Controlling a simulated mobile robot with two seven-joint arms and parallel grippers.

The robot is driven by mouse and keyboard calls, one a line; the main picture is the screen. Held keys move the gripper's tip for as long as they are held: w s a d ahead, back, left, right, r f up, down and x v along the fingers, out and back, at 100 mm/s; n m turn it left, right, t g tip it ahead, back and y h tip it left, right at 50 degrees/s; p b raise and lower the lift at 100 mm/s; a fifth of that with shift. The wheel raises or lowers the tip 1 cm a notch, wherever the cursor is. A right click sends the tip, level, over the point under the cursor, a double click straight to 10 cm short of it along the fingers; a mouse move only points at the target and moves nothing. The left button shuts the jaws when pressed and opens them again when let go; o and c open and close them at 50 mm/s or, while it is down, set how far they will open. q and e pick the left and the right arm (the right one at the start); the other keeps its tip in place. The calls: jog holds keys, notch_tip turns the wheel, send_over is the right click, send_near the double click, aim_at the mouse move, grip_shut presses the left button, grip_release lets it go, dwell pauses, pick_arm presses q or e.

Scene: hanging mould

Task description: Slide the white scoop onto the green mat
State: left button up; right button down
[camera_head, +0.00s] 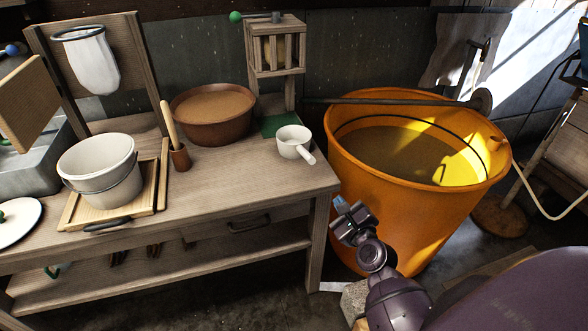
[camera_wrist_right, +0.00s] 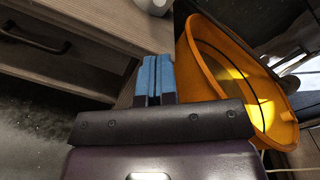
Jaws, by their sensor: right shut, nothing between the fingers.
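The white scoop (camera_head: 291,139) stands upright on the right end of the wooden bench, its stubby handle pointing towards the front right. The green mat (camera_head: 280,126) lies just behind it, under the wooden frame, and the scoop's back edge covers part of it. I cannot tell whether the scoop rests partly on the mat. In the right wrist view only a bit of the scoop (camera_wrist_right: 152,5) shows at the top edge. My right gripper (camera_head: 340,204) is shut and empty, below and in front of the bench's right end; its blue fingertips (camera_wrist_right: 156,66) are together. My left gripper is out of view.
A large orange tub (camera_head: 420,200) of liquid stands right of the bench (camera_head: 240,172), close to my right gripper. A brown bowl (camera_head: 212,135) stands left of the mat. A white bucket (camera_head: 105,185) sits on a wooden tray (camera_head: 155,190). Bare bench top lies left of the scoop.

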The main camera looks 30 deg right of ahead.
jog(key=m, duration=0.4)
jog(key=m+b, duration=0.3)
jog(key=m, duration=0.1)
send_near(314, 163)
jog(key=w+d, duration=0.1)
jog(key=w, duration=0.5)
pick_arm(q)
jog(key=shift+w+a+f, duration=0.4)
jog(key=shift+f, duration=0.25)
pick_arm(e)
jog(key=shift+w+d+f, duration=0.2)
jog(key=shift+w+d, duration=0.05)
jog(key=shift+w, duration=0.45)
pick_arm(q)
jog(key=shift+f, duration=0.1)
